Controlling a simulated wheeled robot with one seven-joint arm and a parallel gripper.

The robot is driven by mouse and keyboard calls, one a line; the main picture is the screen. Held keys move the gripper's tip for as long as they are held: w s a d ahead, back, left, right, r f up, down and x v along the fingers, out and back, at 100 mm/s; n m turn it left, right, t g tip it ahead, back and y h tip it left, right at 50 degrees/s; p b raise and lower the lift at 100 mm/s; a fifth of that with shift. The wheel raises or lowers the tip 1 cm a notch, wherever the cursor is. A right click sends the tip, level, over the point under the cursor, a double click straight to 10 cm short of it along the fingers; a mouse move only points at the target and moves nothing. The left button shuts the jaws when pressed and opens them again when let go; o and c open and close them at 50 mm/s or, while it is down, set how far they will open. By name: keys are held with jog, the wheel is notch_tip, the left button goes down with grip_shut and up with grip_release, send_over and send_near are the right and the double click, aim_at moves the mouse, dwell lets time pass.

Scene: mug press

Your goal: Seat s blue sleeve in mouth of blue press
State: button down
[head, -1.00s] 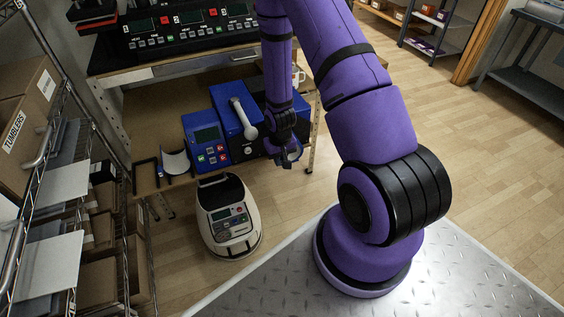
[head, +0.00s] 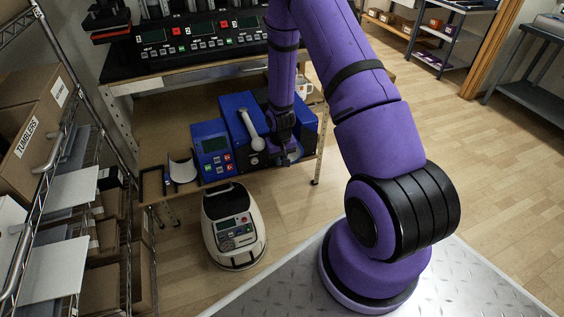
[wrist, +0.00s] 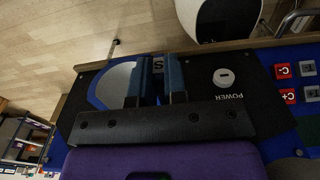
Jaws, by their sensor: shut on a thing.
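The blue press (head: 238,116) stands on the wooden bench with its white lever at the front. My gripper (head: 286,155) is in front of the press's right part, pointing down. In the wrist view my gripper (wrist: 156,82) shows two bluish fingers shut on a blue sleeve (wrist: 96,98). The sleeve shows as a blue curved rim around a pale grey inside, partly hidden by the fingers. An "S" mark shows between the fingers. Behind is the press's black front panel with a knob and "POWER" label. The press's mouth is hidden, so I cannot tell whether the sleeve touches it.
A blue control box (head: 212,150) stands left of the press. A white curved piece (head: 182,169) stands left of it near a dark frame. A cream machine (head: 234,228) is on the floor before the bench. Wire shelves (head: 75,180) stand at left.

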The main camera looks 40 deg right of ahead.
jog(key=shift+w+d, duration=0.25)
jog(key=shift+w, duration=0.55)
jog(key=shift+w+d, duration=0.2)
jog(key=shift+w, duration=0.55)
grip_release()
jog(key=shift+w, duration=0.1)
jog(key=shift+r, duration=0.1)
